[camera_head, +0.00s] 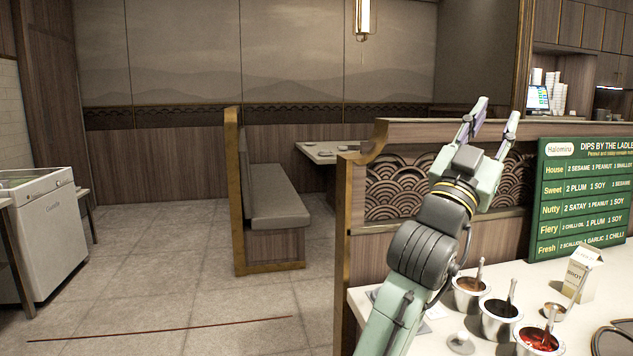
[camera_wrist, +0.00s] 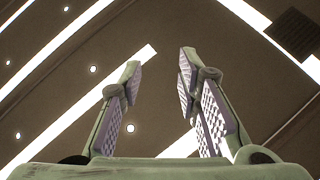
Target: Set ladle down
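My gripper (camera_head: 490,122) is raised well above the counter and points upward, its two fingers spread apart with nothing between them. In the wrist view the gripper (camera_wrist: 160,85) is open and empty against the ceiling. Several sauce wells stand on the counter, each with a ladle in it: one with brown sauce (camera_head: 470,285), one with dark sauce (camera_head: 500,308) and one with red sauce (camera_head: 538,340). Their ladle handles (camera_head: 511,291) stick up and lean. The ladle handle (camera_head: 550,322) at the red well also stands up. No ladle is in my gripper.
The white counter (camera_head: 430,340) holds a carton (camera_head: 582,275), a small bowl (camera_head: 554,311), a white-knobbed lid (camera_head: 461,342) and dark round dishes at the right edge. A green menu board (camera_head: 585,195) and a carved partition (camera_head: 395,190) stand behind.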

